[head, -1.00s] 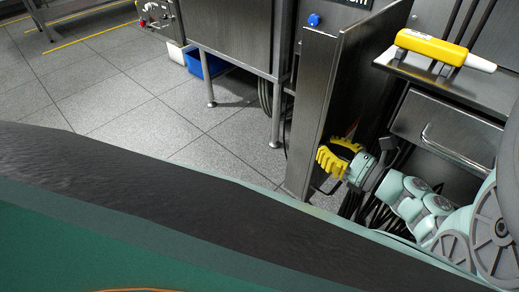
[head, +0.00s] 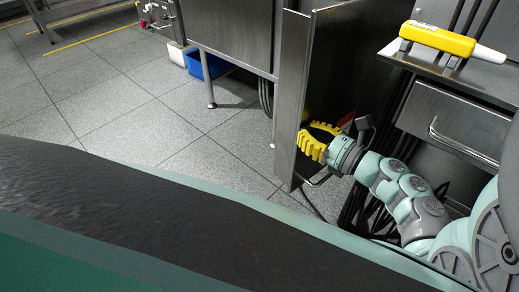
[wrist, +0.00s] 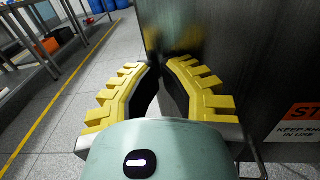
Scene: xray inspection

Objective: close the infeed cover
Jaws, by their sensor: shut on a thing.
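The infeed cover appears to be the tall dark metal panel (head: 350,65) that stands swung out in the right half of the head view. It fills the right of the wrist view (wrist: 255,60), with an orange "keep shut" sign (wrist: 301,121). My gripper (head: 308,142), with yellow ribbed fingers, is at the cover's left free edge. In the wrist view my gripper (wrist: 157,68) has one finger on each side of that edge and is shut on it. The exact contact is hidden between the fingers.
A metal shelf (head: 397,52) carrying a yellow handheld tool (head: 437,40) and a drawer with a bar handle (head: 460,147) are right of the cover. A steel cabinet (head: 230,35) stands behind left, with a blue bin (head: 205,64) below. Open tiled floor (head: 110,110) lies left.

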